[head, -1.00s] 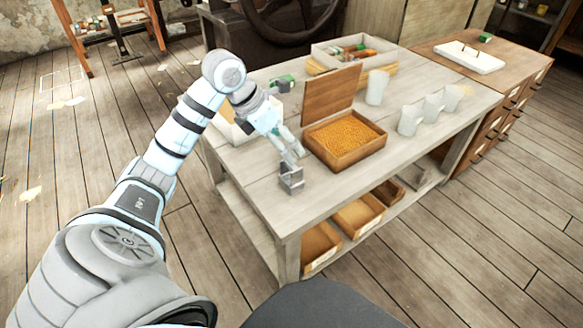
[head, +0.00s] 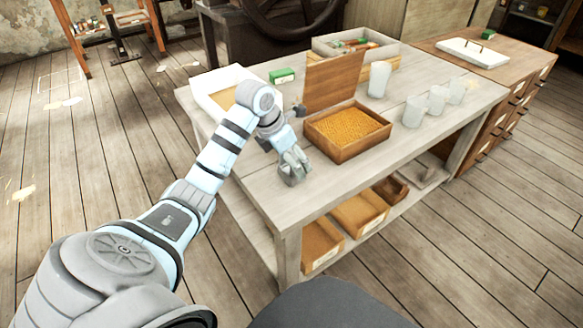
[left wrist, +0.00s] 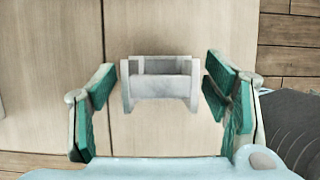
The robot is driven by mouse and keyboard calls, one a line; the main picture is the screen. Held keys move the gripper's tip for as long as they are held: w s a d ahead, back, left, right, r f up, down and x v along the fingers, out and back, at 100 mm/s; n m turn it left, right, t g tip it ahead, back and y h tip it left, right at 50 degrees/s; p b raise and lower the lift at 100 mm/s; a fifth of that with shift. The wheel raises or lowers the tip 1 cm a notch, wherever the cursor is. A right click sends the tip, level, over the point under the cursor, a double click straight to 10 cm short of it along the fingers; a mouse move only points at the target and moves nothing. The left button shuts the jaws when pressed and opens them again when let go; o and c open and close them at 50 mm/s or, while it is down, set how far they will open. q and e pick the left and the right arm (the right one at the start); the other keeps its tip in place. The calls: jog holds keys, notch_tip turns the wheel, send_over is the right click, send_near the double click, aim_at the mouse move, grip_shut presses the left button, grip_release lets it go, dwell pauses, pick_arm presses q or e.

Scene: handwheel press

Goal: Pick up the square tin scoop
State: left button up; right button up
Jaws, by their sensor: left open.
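The square tin scoop (left wrist: 160,88) is a small grey metal piece on the table top. In the left wrist view it sits between the two green-padded fingers of my left gripper (left wrist: 162,100), with a gap on each side. In the head view the scoop (head: 292,178) is mostly hidden by my left gripper (head: 293,163), which is over it near the table's front left edge. The left gripper is open and holds nothing. My right gripper does not show.
A wooden box (head: 349,146) of orange-yellow grains, its lid raised, stands just right of the scoop. White cups (head: 415,111) stand further right. A white tray (head: 212,82) and a green block (head: 282,76) are behind.

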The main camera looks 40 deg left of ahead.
pick_arm(q)
jog(key=c, duration=1.2)
jog(key=shift+r, duration=0.1)
jog(key=shift+c, duration=0.2)
jog(key=shift+r, duration=0.3)
notch_tip(320, 180, up, 19)
jog(key=p, duration=1.3)
jog(key=shift+r, duration=0.15)
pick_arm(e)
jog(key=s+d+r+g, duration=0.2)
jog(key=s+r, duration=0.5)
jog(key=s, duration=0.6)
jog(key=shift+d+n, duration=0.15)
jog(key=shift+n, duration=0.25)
